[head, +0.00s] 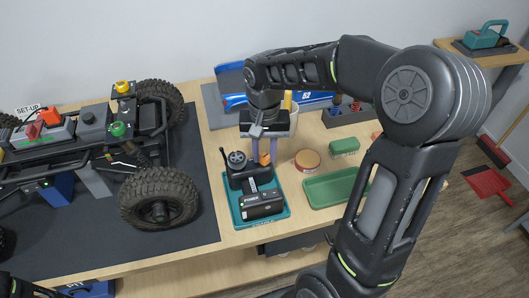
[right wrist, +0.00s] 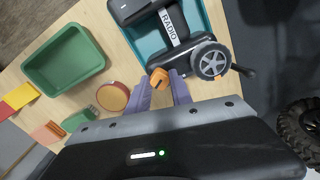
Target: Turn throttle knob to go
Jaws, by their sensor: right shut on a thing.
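The radio transmitter (head: 262,203) is a black controller with a steering wheel, lying in a teal tray (head: 240,221) on the wooden table. In the right wrist view its body (right wrist: 172,20) reads "RADIO" and its grey-spoked wheel (right wrist: 211,64) is to the right. An orange knob (right wrist: 158,77), which looks like the throttle knob, sits beside the radio. My right gripper (right wrist: 168,86) is shut on this knob with its purple fingers, which partly hide it. The right gripper (head: 264,155) comes down behind the radio in the head view.
The crawler (head: 90,140) stands on a dark mat (head: 195,225) at left. A green tray (head: 335,188), a round orange-topped tin (head: 307,159) and a small green box (head: 344,146) lie right of the radio. A blue car body (head: 235,100) is behind.

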